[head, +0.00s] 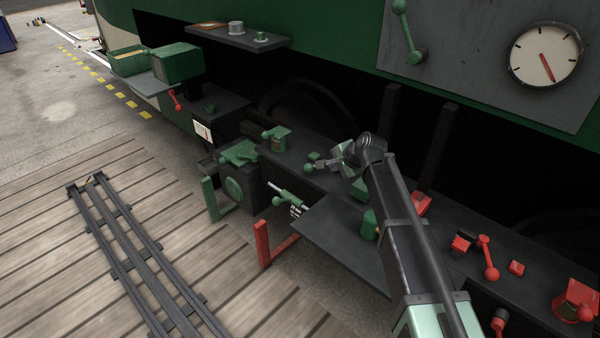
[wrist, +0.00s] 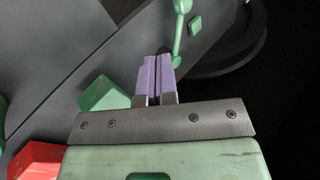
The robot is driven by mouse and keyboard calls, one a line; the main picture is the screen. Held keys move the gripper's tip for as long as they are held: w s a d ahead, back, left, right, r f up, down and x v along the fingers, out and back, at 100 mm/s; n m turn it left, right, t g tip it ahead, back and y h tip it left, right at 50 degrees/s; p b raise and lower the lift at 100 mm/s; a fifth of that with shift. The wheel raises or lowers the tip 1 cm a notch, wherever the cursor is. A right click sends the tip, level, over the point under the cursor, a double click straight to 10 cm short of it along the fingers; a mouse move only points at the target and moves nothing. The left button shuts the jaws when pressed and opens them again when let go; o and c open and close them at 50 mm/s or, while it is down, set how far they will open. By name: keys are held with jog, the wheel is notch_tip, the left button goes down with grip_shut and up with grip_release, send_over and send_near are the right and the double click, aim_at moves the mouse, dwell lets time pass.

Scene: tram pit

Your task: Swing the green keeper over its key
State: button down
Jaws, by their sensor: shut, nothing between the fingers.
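A green lever with a ball end, which looks like the keeper (wrist: 179,35), lies on the dark bench at the top of the wrist view. In the head view its ball end (head: 308,168) shows left of my gripper. A small green square block, which may be the key (wrist: 195,25), sits beside the lever on its right, apart from it; it also shows in the head view (head: 313,156). My gripper (wrist: 157,58) is shut and empty. Its purple fingertips appear close to the lever's near end; I cannot tell whether they touch. My arm hides part of the bench in the head view (head: 340,152).
A green block (wrist: 104,95) and a red block (wrist: 38,160) stand near my gripper. Red fittings, including a lever (head: 487,257), lie along the bench at right. A green housing (head: 276,139) stands to the left. Dark posts (head: 438,140) rise behind my arm.

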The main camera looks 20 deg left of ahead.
aim_at(312, 170)
jog(key=b+x, duration=0.4)
jog(key=x, duration=0.1)
jog(key=b+x, duration=0.4)
jog(key=x, duration=0.1)
jog(key=shift+d+f+b, duration=0.1)
jog(key=shift+f+b, duration=0.2)
jog(key=shift+f, duration=0.15)
jog(key=w+a, duration=0.1)
jog(key=a, duration=0.2)
jog(key=shift+w+r, duration=0.2)
jog(key=shift+w, duration=0.2)
jog(key=shift+w+a, duration=0.1)
jog(key=shift+a, duration=0.05)
